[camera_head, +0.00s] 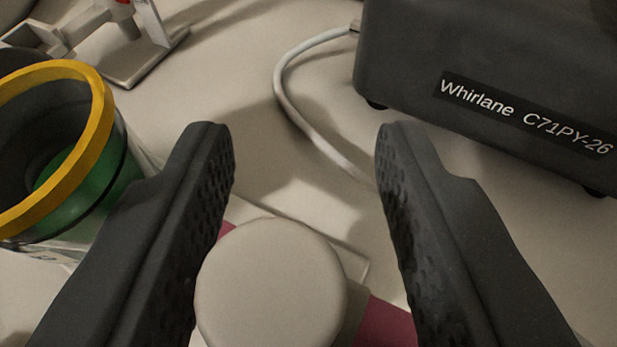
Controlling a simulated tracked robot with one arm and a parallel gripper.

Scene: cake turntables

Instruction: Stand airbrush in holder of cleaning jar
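My gripper (303,135) is open, with its two dark, dimpled fingers wide apart. A round, pale cap-like top (270,285) shows low between the fingers; I cannot tell whether they touch it. An open container with a thick yellow rim (98,125) stands at the left, partly cut off by the frame and partly behind the left finger. It is dark inside with green in it; I cannot tell whether it is the cleaning jar. No airbrush can be made out for certain.
A dark grey box labelled "Whirlane C71PY-26" (480,60) stands at the upper right. A pale hose (283,90) curves from it toward the right finger. A pale stand with a flat foot (135,60) is at the upper left. Dark red patches (385,325) lie beside the round top.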

